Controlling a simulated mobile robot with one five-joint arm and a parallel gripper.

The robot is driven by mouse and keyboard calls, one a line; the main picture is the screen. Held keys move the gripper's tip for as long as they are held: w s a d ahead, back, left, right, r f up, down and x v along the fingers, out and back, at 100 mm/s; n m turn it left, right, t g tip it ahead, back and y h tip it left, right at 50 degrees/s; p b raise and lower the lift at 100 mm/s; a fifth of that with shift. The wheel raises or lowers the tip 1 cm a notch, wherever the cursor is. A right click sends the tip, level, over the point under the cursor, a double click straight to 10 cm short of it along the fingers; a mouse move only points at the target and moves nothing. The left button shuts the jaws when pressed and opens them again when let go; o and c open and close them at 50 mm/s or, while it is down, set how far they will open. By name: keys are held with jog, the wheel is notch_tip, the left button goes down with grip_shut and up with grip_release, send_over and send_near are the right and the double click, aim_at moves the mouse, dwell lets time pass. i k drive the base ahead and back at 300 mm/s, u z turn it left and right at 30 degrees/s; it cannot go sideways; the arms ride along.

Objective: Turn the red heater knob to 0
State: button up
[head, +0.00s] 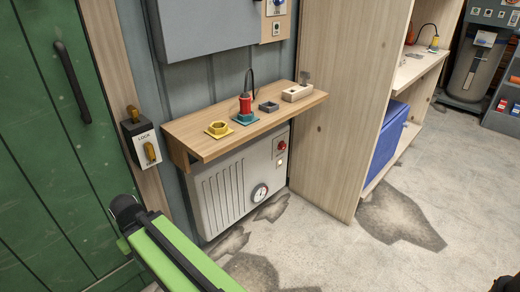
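The red heater knob (281,146) is small and sits on the upper right of the grey ribbed heater (225,185), under the wooden shelf. Its pointer and any markings are too small to read, so I cannot tell its setting. A round white dial (259,193) with a red mark is on the heater's lower front. A green and black link of my arm shows at the bottom left, in front of the green door. My gripper is not visible, and nothing of mine touches the knob.
The wooden shelf (215,146) juts out above the heater and holds a yellow ring, a red cylinder and other small items. A tall wooden panel (336,100) stands right of the heater. A lock switch box (142,143) is left. Patched grey floor (325,255) in front is free.

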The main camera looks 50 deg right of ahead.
aim_at(282, 145)
jog(key=u, duration=4.45)
jog(key=i, duration=0.1)
jog(key=z, duration=3.1)
jog(key=k, duration=1.7)
jog(key=z, duration=1.4)
jog(key=i, duration=1.5)
jog(key=u, duration=0.05)
